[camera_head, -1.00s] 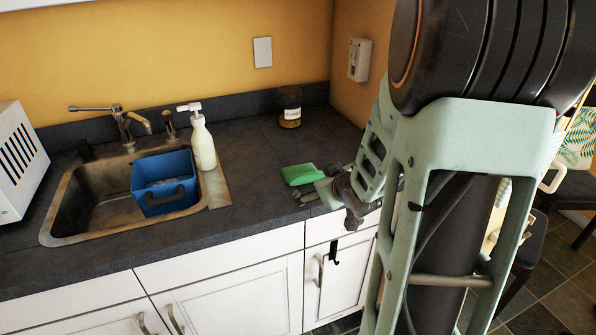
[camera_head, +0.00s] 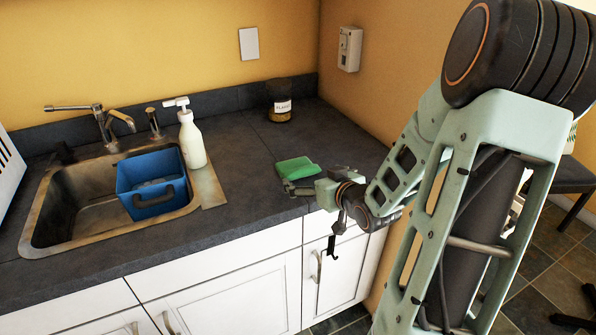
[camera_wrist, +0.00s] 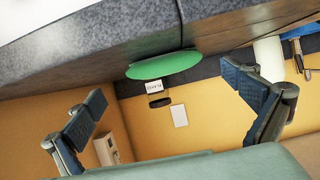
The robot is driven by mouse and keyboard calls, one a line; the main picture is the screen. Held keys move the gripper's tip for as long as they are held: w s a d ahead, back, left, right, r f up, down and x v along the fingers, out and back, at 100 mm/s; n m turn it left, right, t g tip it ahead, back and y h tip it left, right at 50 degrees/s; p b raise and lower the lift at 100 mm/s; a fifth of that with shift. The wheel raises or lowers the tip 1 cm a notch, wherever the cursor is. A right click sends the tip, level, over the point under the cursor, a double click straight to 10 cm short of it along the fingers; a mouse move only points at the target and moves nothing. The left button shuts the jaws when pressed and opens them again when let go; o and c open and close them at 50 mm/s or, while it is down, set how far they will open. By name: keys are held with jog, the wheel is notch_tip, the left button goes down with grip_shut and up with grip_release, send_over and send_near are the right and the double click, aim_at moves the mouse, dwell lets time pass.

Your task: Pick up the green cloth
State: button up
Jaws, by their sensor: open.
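The green cloth (camera_head: 294,167) lies folded on the dark countertop, near its front edge and right of the sink. In the wrist view the cloth (camera_wrist: 165,67) shows edge-on as a green oval at the upper middle, lying beyond and between my fingers. My gripper (camera_head: 298,188) is at the counter's front edge, just in front of the cloth. In the wrist view my gripper (camera_wrist: 162,83) has its two dark fingers spread wide with nothing between them. Whether a finger touches the cloth or counter, I cannot tell.
Left of the cloth are a white pump bottle (camera_head: 191,138) and a sink (camera_head: 45,225) holding a blue basin (camera_head: 137,180). A labelled dark jar (camera_head: 279,102) stands behind it. White cabinets (camera_head: 225,290) are below the counter. The countertop (camera_head: 245,165) around the cloth is mostly clear.

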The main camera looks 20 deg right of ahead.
aim_at(304, 173)
jog(key=shift+a+b+x, duration=0.15)
jog(key=shift+x, duration=1.25)
jog(key=shift+a+b+x, duration=0.1)
jog(key=shift+b+x, duration=0.05)
jog(key=shift+x, duration=1.2)
jog(key=shift+r, duration=0.1)
jog(key=shift+c, duration=0.4)
jog(key=c, duration=1.1)
